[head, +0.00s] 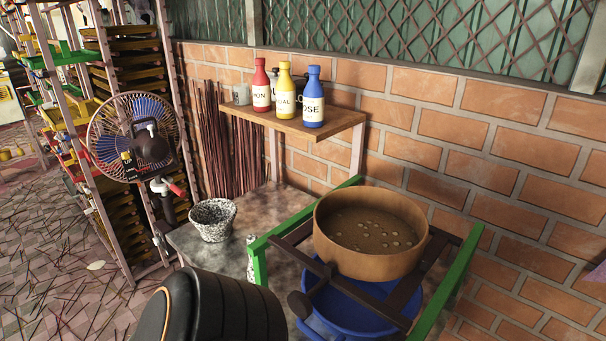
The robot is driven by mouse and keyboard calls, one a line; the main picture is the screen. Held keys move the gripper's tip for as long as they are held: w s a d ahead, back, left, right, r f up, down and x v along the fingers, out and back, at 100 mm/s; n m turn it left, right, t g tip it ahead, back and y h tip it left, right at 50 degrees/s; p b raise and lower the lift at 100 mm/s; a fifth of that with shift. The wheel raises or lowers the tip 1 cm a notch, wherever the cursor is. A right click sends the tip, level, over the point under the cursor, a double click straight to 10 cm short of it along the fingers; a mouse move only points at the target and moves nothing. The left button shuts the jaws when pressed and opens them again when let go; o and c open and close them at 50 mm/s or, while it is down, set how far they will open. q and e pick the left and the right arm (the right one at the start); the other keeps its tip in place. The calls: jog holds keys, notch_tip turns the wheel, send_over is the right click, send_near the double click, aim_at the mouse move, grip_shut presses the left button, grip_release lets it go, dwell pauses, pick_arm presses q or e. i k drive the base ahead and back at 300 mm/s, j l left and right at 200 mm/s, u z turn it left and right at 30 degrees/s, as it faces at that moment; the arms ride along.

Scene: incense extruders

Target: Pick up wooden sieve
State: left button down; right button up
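The wooden sieve (330,238) is a round tan-brown hoop with a shallow wall. It rests level on dark wooden bars (297,237) above a blue basin (345,312) in the head view. Several small pale bits lie on its mesh. A dark, rounded part of my own body fills the bottom of the view, left of the basin. Neither of my grippers shows, so nothing is seen touching the sieve.
Green rails (449,285) flank the bars. A speckled pot (212,220) stands on the grey table (205,253) to the left. Three bottles, red (261,86), yellow (285,92) and blue (313,98), stand on a wall shelf (333,124). A fan (137,136) stands farther left.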

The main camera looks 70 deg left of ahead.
aim_at(375, 234)
jog(key=u, duration=1.75)
jog(key=l+u, duration=0.5)
jog(key=k+l+u, duration=0.2)
jog(key=l+u, duration=0.25)
